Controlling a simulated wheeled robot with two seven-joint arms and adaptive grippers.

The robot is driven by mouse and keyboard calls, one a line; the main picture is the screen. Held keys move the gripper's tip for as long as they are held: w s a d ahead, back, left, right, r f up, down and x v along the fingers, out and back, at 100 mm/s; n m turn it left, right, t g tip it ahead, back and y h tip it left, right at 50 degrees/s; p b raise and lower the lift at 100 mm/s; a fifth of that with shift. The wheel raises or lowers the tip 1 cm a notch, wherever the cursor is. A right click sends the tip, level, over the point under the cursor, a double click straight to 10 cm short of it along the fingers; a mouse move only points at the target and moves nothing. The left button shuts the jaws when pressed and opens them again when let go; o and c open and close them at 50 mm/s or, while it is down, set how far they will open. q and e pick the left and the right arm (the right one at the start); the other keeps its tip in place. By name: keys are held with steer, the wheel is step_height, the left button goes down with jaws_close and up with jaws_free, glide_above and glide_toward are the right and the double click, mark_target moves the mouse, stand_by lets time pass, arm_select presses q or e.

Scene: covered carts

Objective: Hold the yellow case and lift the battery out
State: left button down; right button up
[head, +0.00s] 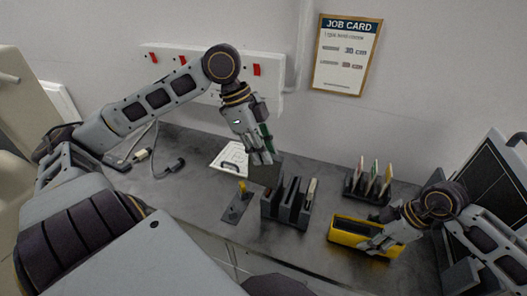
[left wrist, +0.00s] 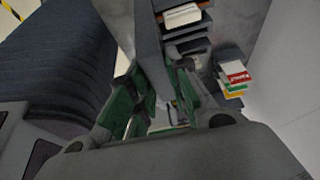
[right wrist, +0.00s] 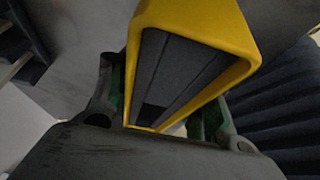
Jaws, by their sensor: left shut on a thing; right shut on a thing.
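The yellow case (head: 345,238) stands at the front right of the grey bench, its top open onto a dark interior. My right gripper (head: 372,246) is shut on the case. In the right wrist view the yellow case (right wrist: 243,35) lies between the fingers, its inside dark grey with long ridges and no block seen in it. My left gripper (head: 262,160) is shut on a dark grey block, the battery (head: 266,174), held above the bench behind the slotted rack. The left wrist view shows the battery (left wrist: 149,40) between green-padded fingers.
A dark slotted rack (head: 287,208) with upright pieces stands left of the case. A card holder (head: 368,185) stands behind the case. A small plate with a yellow knob (head: 238,207), a white sheet (head: 230,158) and cables (head: 168,170) lie left. A monitor (head: 495,170) stands right.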

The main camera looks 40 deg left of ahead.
steer(key=o, duration=1.2)
steer(key=shift+v, duration=6)
steer(key=shift+a, duration=0.1)
steer(key=shift+s, duration=0.1)
